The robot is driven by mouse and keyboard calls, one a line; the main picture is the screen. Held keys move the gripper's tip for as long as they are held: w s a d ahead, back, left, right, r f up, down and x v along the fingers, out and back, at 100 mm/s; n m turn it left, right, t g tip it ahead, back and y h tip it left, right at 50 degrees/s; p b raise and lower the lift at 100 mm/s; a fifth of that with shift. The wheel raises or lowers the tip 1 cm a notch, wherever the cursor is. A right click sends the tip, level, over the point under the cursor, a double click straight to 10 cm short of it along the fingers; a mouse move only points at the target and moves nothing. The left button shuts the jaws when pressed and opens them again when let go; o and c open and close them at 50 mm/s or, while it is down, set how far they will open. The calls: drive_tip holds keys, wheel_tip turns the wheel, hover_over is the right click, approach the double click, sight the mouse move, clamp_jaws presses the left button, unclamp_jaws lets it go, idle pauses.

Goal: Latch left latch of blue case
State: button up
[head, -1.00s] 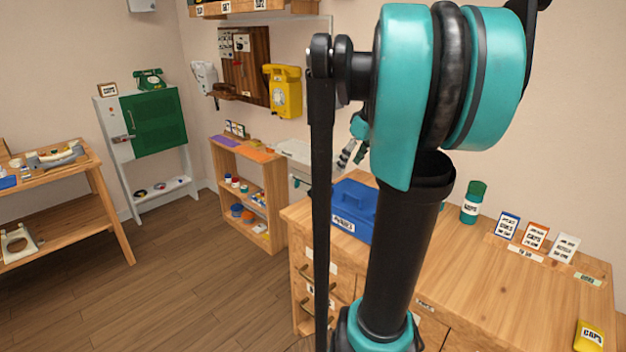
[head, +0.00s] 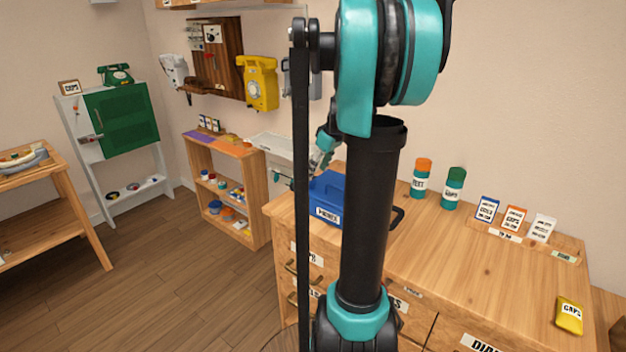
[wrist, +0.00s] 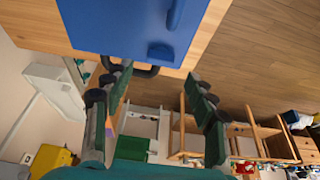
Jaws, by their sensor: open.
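The blue case (head: 326,192) with a white label stands at the left end of the wooden counter in the head view, partly hidden behind my arm. In the wrist view the blue case (wrist: 110,25) fills the top, beyond my fingertips. A small blue tab (wrist: 160,52) sits near its lower edge, and a blue bar-like part (wrist: 177,14) shows higher up. I cannot tell which latch the tab is. My gripper (wrist: 158,74) is open and empty, its fingers apart and pointing toward the case. In the head view my gripper is small and mostly hidden beside the case.
The wooden counter (head: 455,255) holds an orange-topped canister (head: 421,178), a green canister (head: 453,188), several small cards and a yellow packet (head: 569,315). A dark loop (wrist: 146,71) lies by the case's edge. A low shelf (head: 225,190) stands left of the counter.

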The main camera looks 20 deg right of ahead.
sight(312, 181)
drive_tip(key=shift+x, duration=2.45)
drive_tip(key=c, duration=1.2)
drive_tip(key=shift+o, duration=0.2)
